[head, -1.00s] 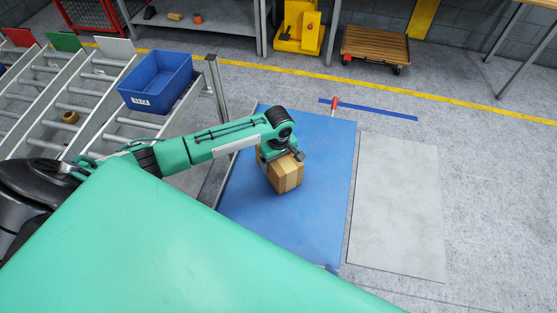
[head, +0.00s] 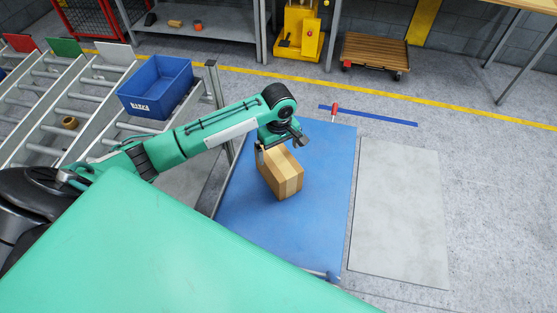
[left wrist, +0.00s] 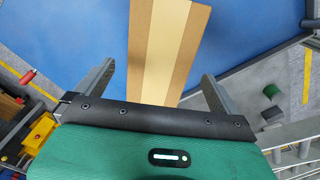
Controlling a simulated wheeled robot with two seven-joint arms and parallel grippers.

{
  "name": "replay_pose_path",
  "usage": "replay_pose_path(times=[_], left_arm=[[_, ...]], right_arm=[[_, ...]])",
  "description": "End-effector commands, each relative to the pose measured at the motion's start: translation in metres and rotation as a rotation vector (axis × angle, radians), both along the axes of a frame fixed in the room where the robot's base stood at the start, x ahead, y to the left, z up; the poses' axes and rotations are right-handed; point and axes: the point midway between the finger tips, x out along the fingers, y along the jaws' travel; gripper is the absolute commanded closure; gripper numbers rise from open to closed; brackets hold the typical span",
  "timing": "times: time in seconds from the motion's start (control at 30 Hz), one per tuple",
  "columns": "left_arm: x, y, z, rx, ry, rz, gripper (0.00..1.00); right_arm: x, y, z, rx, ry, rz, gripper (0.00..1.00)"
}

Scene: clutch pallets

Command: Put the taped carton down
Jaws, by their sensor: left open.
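The taped carton (head: 282,177), brown with a paler tape band, sits upright on the blue surface (head: 325,215). In the left wrist view the carton (left wrist: 168,45) shows its striped face between my fingers. My left gripper (head: 281,146) is just above the carton's upper end in the head view. Its two fingers are spread, with a gap on each side of the carton. My right gripper is in neither view.
A blue bin (head: 155,88) stands on the roller racks at left. A grey floor panel (head: 402,215) lies right of the blue surface. A red-topped post (head: 335,107) stands at its far edge. The blue surface is clear around the carton.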

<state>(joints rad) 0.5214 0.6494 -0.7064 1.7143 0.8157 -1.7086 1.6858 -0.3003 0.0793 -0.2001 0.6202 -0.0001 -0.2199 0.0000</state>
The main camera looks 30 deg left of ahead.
Motion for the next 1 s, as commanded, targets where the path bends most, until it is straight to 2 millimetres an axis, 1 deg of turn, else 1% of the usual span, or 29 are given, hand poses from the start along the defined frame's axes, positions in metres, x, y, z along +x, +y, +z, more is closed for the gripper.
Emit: replay_pose_path(times=[0.03, 0.1, 0.23, 0.77, 0.87, 1.0], left_arm=[[0.001, 0.000, 0.007, -0.001, -0.003, -0.001, 0.00], [0.001, 0.000, 0.016, -0.001, -0.002, 0.000, 0.00], [0.000, 0.000, 0.025, -0.001, -0.001, 0.000, 0.00], [0.000, 0.000, 0.027, 0.000, 0.000, 0.001, 0.00], [0.000, 0.000, 0.033, 0.000, 0.000, 0.001, 0.00], [0.000, 0.000, 0.058, 0.000, 0.000, 0.001, 0.00]], right_arm=[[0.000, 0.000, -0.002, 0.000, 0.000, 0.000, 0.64], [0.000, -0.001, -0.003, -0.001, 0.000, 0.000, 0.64], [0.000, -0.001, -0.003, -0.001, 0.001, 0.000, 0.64], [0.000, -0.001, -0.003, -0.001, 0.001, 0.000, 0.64], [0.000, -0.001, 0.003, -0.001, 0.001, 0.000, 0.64], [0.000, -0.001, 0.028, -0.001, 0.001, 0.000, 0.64]])
